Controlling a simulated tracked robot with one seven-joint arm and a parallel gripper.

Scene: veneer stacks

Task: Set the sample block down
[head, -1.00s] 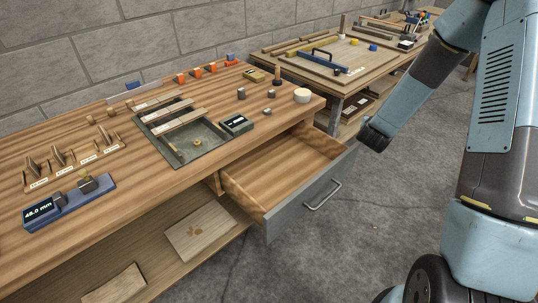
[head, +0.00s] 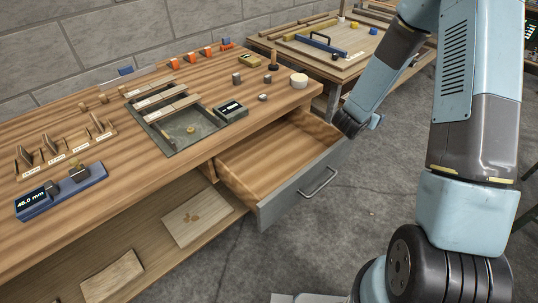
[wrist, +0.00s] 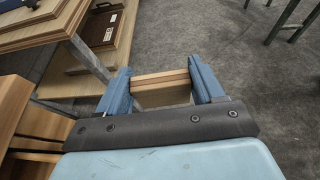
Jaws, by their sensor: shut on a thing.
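My gripper (wrist: 162,84) is shut on the sample block (wrist: 160,90), a light wooden piece with darker layers, held between the two blue jaws in the wrist view. In the head view my gripper (head: 352,122) hangs by the right end of the open drawer (head: 297,196), off the bench's corner. The block cannot be made out there. I cannot tell from this view how high the gripper is above the drawer front.
The drawer's inside is bare. A second table (head: 290,47) stands behind.

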